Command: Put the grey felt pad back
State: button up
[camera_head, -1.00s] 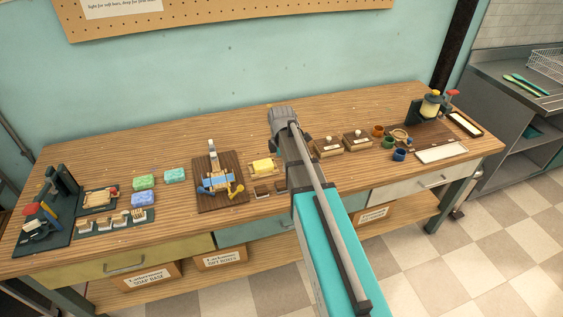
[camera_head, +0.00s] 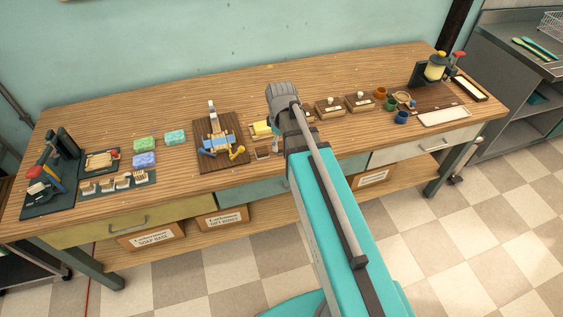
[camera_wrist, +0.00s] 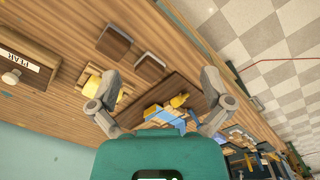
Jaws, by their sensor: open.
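I cannot make out a grey felt pad for certain. Two small square dark-brown pieces with pale edges lie on the bench in the wrist view: the left square (camera_wrist: 115,42) and the right square (camera_wrist: 150,66). I cannot tell whether either is, or holds, the pad. In the head view one small square (camera_head: 262,153) shows left of my arm. My gripper (camera_wrist: 161,76) is open, its fingers spread wide above the bench with nothing seen between the tips. My arm hides the gripper in the head view.
A dark board (camera_head: 207,165) with a blue and yellow tool stands left of my arm. A yellow soap (camera_head: 261,129) sits beside it. Two labelled boxes (camera_head: 329,106) (camera_head: 358,101) and small cups (camera_head: 401,117) stand to the right. Soap blocks (camera_head: 144,160) lie left. The bench's back strip is clear.

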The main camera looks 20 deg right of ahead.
jog(key=s+a+m, duration=0.2)
jog(key=s+m, duration=0.7)
jog(key=shift+a, duration=0.2)
